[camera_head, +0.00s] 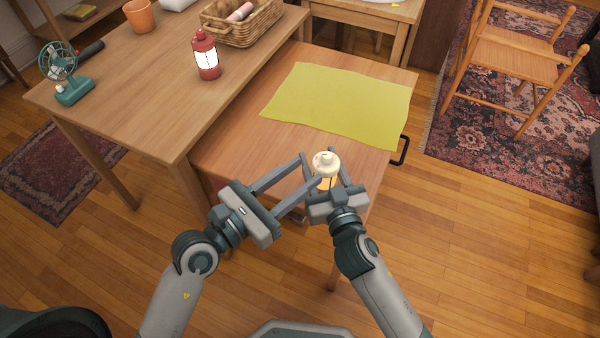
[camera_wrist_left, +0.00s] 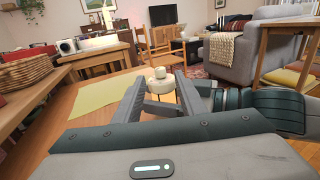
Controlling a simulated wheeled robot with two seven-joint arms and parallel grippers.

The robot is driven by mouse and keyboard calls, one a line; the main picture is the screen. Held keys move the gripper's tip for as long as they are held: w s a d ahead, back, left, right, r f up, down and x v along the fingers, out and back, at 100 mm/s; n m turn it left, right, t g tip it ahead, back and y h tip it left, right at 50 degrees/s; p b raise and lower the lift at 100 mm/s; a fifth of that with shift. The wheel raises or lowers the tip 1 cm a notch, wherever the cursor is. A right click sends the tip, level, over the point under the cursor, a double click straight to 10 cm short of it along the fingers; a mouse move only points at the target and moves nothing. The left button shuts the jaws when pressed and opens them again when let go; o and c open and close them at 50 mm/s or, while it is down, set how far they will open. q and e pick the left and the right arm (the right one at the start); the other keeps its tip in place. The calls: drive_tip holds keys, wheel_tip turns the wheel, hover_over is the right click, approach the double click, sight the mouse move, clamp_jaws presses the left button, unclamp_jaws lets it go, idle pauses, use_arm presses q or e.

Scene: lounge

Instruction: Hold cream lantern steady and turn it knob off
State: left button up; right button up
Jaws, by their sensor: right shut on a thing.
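The cream lantern (camera_head: 326,162) stands at the front edge of the lower wooden table, and its glass glows yellow below the cream cap. Its cap and small top knob show in the left wrist view (camera_wrist_left: 160,74). My right gripper (camera_head: 323,178) is shut on the cream lantern from the front, hiding much of its lower body. My left gripper (camera_head: 312,169) is open, its two fingers spread and reaching toward the cap from the left. In the left wrist view the cap appears between the fingertips (camera_wrist_left: 160,90); whether they touch it I cannot tell.
A yellow-green cloth (camera_head: 340,105) lies on the lower table behind the lantern. A wooden chair (camera_head: 510,58) stands at right.

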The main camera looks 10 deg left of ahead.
sight(327, 157)
use_arm(q)
drive_tip(key=s+d+r+n+g+h, duration=0.1)
drive_tip(key=s+d+r+g+h, duration=0.25)
drive_tip(key=d+g, duration=0.4)
drive_tip(key=s+d+r+n+g+h, duration=0.2)
drive_tip(key=s+d+r+g+h, duration=0.15)
drive_tip(key=d+g+h, duration=0.35)
drive_tip(key=w+a+f+n+t+y, duration=0.1)
drive_tip(key=w+a+n, duration=0.5)
drive_tip(key=n, duration=0.6)
drive_tip(key=w+a+f+n+t+y, duration=0.1)
drive_tip(key=w+a+f+n+y, duration=0.2)
drive_tip(key=n, duration=0.9)
drive_tip(key=w+a+f, duration=0.3)
drive_tip(key=w, duration=0.1)
drive_tip(key=shift+a, duration=0.4)
